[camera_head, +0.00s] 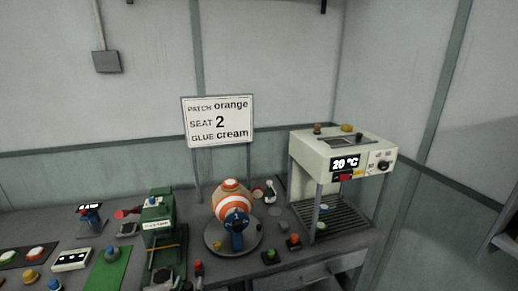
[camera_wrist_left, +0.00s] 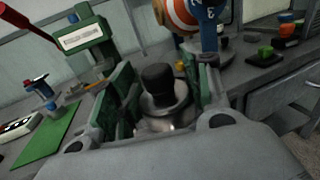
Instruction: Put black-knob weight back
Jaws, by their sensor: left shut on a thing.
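The weight with the black knob (camera_wrist_left: 158,79) and a round metal body fills the middle of the left wrist view. My left gripper (camera_wrist_left: 165,98) is shut on it, with green-padded fingers on both sides of the metal body. The weight stands roughly upright between the fingers; its underside is hidden. In the head view my left gripper shows only doubtfully low at the bottom edge, near the green press (camera_head: 160,225). My right gripper is not in view.
An orange-and-white ball (camera_head: 232,203) sits on a round grey plate (camera_head: 213,240). A machine reading 20 °C (camera_head: 345,150) stands at the right. A sign (camera_head: 219,121) stands behind the ball. Green and orange knobbed pieces (camera_head: 270,256) lie in front. A green mat (camera_head: 108,270) lies left.

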